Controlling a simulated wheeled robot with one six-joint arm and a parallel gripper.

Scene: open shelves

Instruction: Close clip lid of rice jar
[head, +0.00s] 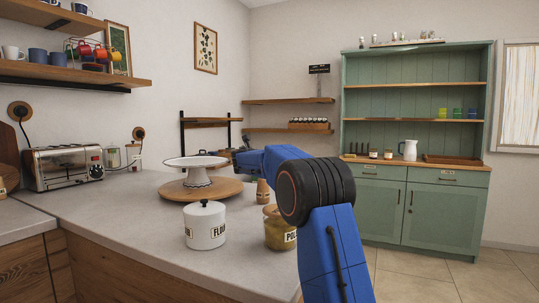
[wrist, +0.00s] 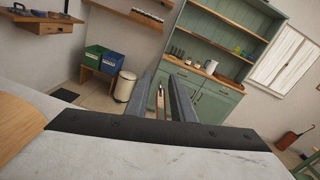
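No jar with a readable rice label shows in either view. A small glass jar (head: 112,156) stands beside the toaster at the back left of the counter; its lid and label are too small to read. A yellowish jar (head: 279,228), its label partly hidden and starting "PO", stands by my blue arm, which covers its right side. My gripper's two grey fingers (wrist: 164,100) are apart in the wrist view, with the room showing between them. I see nothing clearly held. In the head view the gripper is mostly hidden behind my arm.
A white lidded flour pot (head: 205,226) stands at the counter's front. Behind it a white cake stand (head: 196,171) sits on a round wooden board (head: 192,190). A toaster (head: 64,167) is at the left. A green dresser (head: 414,140) stands across the floor. The counter's left middle is clear.

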